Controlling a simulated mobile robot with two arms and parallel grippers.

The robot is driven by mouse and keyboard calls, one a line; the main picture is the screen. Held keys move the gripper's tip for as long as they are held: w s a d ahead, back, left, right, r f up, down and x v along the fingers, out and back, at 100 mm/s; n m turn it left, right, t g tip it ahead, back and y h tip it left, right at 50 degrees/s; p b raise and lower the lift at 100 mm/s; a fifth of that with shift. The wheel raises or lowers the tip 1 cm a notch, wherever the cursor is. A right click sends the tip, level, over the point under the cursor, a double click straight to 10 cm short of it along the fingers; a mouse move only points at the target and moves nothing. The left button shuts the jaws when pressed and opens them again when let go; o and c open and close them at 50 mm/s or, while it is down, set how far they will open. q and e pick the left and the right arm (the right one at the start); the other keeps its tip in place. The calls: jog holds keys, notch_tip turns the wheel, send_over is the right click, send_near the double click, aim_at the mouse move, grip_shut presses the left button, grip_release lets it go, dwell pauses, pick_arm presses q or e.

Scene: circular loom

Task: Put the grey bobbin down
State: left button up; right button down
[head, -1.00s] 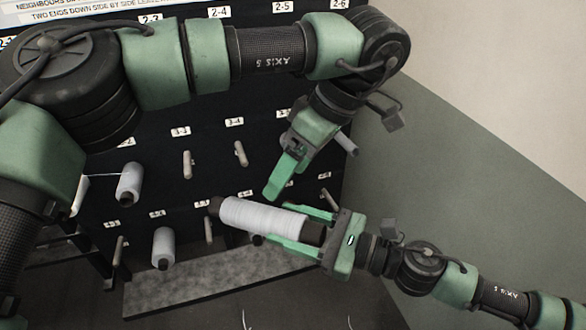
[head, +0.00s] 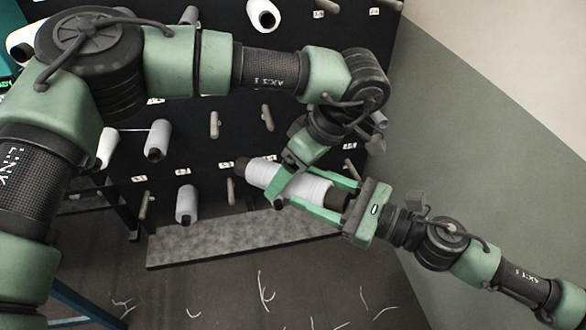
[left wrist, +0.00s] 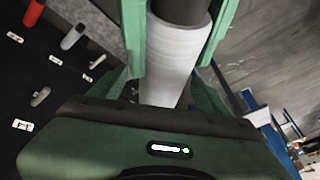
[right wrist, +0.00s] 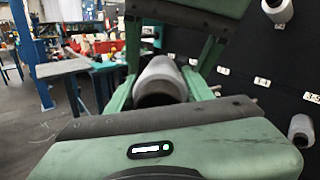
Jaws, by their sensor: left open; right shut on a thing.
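The grey bobbin (head: 259,172) is a pale grey spool with dark core ends, held off the rack and tilted in the head view. My right gripper (head: 308,188) is shut on it near its right end; the right wrist view shows the bobbin (right wrist: 160,76) between the fingers. My left gripper (head: 281,188) is open at the middle of the bobbin. In the left wrist view the bobbin (left wrist: 172,58) lies between the left fingers. Contact with the left fingers cannot be told. The left hand hides part of the bobbin in the head view.
A black rack (head: 190,120) with numbered pegs stands behind, with pale bobbins on some pegs, such as one at left (head: 157,140) and one lower (head: 187,204). A grey ledge (head: 220,240) runs along its foot. Thread scraps lie on the floor. A wall (head: 460,130) is at right.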

pick_arm(q)
jog(key=c, duration=1.4)
jog(key=shift+c, duration=1.4)
pick_arm(e)
jog(key=c, duration=0.5)
grip_release()
pick_arm(q)
jog(key=shift+s+d, duration=0.1)
pick_arm(e)
jog(key=shift+w+d, duration=0.1)
jog(key=shift+d, duration=0.1)
